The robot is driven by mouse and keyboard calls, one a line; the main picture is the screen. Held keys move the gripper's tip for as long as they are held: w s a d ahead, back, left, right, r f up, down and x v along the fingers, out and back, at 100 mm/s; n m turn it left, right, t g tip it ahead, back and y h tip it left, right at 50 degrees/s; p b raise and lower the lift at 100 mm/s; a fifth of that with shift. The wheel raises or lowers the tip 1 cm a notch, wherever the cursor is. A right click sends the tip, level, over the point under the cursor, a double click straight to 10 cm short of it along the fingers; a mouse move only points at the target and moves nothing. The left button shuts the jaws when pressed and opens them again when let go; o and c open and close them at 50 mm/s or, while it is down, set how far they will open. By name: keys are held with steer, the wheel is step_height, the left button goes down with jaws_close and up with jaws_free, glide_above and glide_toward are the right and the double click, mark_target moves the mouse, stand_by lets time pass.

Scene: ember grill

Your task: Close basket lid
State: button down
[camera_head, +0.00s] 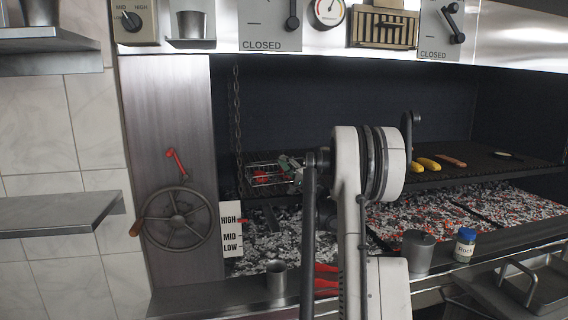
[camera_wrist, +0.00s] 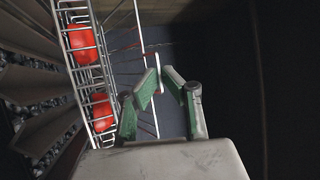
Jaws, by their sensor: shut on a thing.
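The wire basket (camera_wrist: 83,62) holds two red pieces of food (camera_wrist: 82,42) and shows at the left in the wrist view. In the head view the basket (camera_head: 262,180) sits at the grill's left side. Its lid, a thin wire frame (camera_wrist: 140,35), spreads out to the right of the basket in the wrist view; its exact angle is hard to tell. My gripper (camera_wrist: 161,73) has green-padded fingers brought close together at the lid's outer wire, shut on it. In the head view my gripper (camera_head: 290,166) is at the basket's right end, partly hidden by my arm.
A grate with yellow food (camera_head: 428,164) and a sausage (camera_head: 453,161) lies at the right, above glowing coals (camera_head: 420,215). A metal cup (camera_head: 276,281), a grey tumbler (camera_head: 418,251) and a blue-capped jar (camera_head: 465,245) stand on the front ledge. A crank wheel (camera_head: 178,218) is at left.

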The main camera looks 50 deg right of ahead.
steer(key=c, duration=2.2)
jaws_free()
steer(key=v, duration=1.2)
